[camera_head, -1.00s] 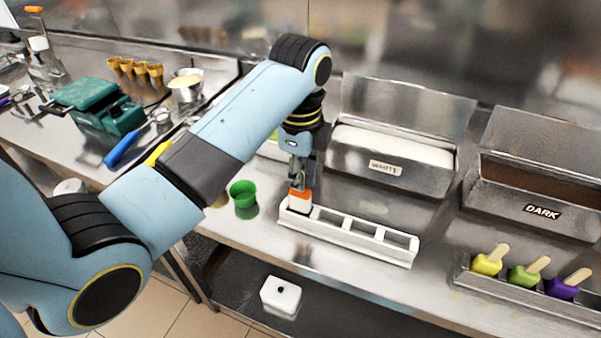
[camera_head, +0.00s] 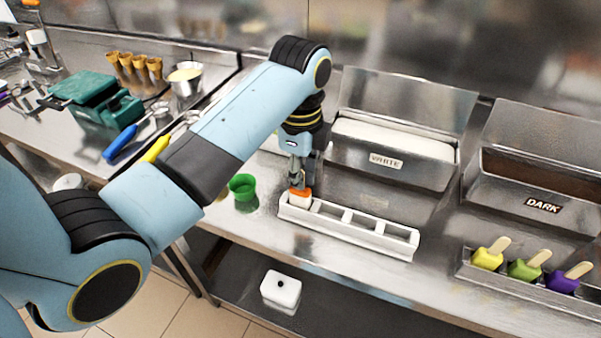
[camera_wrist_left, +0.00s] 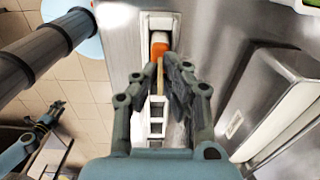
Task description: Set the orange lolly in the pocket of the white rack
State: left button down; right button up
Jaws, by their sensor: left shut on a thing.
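The orange lolly (camera_head: 302,191) shows orange above a white lower part, at the left end of the white rack (camera_head: 375,241). In the left wrist view the orange lolly (camera_wrist_left: 159,49) stands over the end of the white rack (camera_wrist_left: 157,129), its stick pointing to the fingers. My left gripper (camera_head: 296,178) points down above that end; it also shows in the left wrist view (camera_wrist_left: 168,72), shut on the stick. I cannot tell whether the lolly's bottom touches the pocket floor. What looks like my right gripper (camera_wrist_left: 55,110) is at the lower left there, its jaws unclear.
The "WHITE" tub (camera_head: 390,177) and "DARK" tub (camera_head: 540,215) stand behind. A green cup (camera_head: 243,187) is left of the rack. A metal holder (camera_head: 530,292) with yellow, green and purple lollies stands at right. Bare counter lies between rack and holder.

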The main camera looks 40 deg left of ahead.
pick_arm(q)
jog(key=shift+f+p, duration=0.4)
jog(key=shift+f, duration=0.3)
dwell(1.0)
jog(key=c, duration=1.4)
grip_release()
notch_tip(320, 180, up, 8)
jog(key=shift+f, duration=0.25)
